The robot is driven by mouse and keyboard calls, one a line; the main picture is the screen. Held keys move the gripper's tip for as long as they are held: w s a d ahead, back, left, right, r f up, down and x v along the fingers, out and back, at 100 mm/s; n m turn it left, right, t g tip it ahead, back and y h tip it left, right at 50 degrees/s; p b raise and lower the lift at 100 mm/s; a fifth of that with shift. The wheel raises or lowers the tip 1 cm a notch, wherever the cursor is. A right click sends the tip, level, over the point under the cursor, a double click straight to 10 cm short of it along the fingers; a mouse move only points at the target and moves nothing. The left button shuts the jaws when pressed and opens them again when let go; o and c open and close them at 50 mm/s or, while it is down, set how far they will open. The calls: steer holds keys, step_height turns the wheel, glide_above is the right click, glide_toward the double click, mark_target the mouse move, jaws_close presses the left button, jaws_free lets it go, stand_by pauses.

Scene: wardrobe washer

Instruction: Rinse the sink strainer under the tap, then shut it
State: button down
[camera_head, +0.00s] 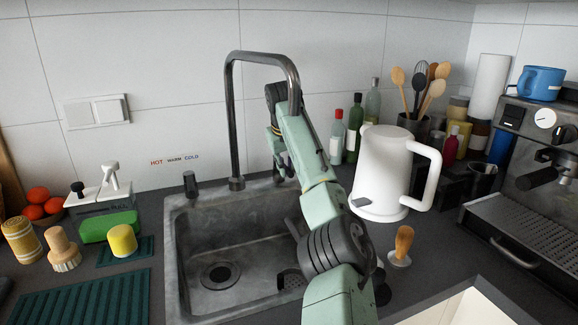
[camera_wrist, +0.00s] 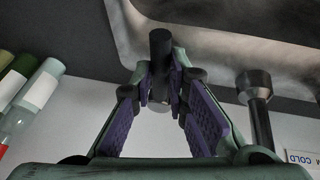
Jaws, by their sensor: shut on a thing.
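The grey sink (camera_head: 185,235) has a round drain (camera_head: 220,275) in its floor. A grey perforated piece (camera_head: 292,282), perhaps the strainer, lies at the sink's lower right, partly hidden by my arm. The dark arched tap (camera_head: 232,110) stands at the back; my arm hides its right end. A short dark handle (camera_head: 190,185) is left of it, below HOT, WARM, COLD labels. My gripper (camera_head: 280,168) is over the sink's back right. In the wrist view, my gripper (camera_wrist: 160,95) is shut on a dark cylinder (camera_wrist: 160,48); I cannot tell what it belongs to.
A white kettle (camera_head: 382,175) stands right of the sink, close to my arm. Bottles (camera_head: 354,125) stand behind it. A wooden-handled brush (camera_head: 402,245) is at the front right.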

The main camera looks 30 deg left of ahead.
stand_by(0.6)
steer(key=c, duration=1.6)
jaws_free()
steer(key=shift+s, duration=0.1)
steer(key=shift+o, duration=0.2)
